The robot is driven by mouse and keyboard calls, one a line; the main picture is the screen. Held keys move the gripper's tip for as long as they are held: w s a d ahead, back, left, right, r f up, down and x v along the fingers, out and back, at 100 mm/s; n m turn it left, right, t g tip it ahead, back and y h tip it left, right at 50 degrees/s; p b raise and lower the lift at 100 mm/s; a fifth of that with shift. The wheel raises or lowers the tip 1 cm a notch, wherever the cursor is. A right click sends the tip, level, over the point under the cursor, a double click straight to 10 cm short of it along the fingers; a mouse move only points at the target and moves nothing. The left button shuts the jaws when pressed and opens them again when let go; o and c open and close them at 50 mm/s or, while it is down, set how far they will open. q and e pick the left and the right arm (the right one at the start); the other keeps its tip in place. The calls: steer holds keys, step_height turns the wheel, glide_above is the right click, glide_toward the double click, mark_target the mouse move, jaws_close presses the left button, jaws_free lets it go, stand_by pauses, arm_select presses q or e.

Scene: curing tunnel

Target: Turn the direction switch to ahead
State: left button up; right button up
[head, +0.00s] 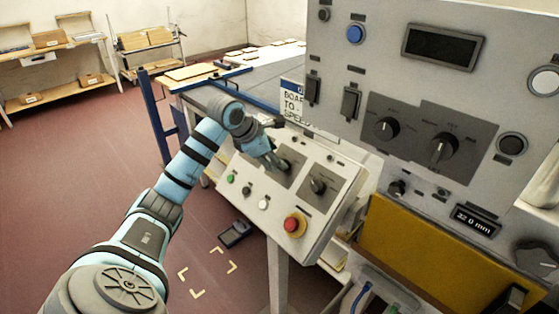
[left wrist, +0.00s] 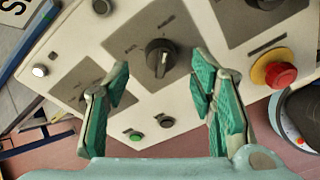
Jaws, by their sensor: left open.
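A black rotary switch (left wrist: 160,57) on a dark plate sits on the sloping front console; it also shows in the head view (head: 285,165). A second rotary switch (head: 318,185) sits on a similar plate to its right. The labels are too small to read, so I cannot tell which is the direction switch. My left gripper (head: 271,158) is at the first switch, its fingers pointing at the panel. In the left wrist view the open green-padded fingers (left wrist: 161,72) stand to the left and right of that switch, with no clear contact. My right gripper is not in view.
The console carries a green button (head: 231,178), a black button (head: 246,190), a white button (head: 263,203) and a red emergency stop (head: 295,224). A tall grey panel (head: 400,85) with more knobs rises behind to the right. The floor at left is clear.

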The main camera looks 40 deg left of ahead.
arm_select(q)
steer(key=v, duration=0.8)
steer(key=shift+w+f, duration=0.1)
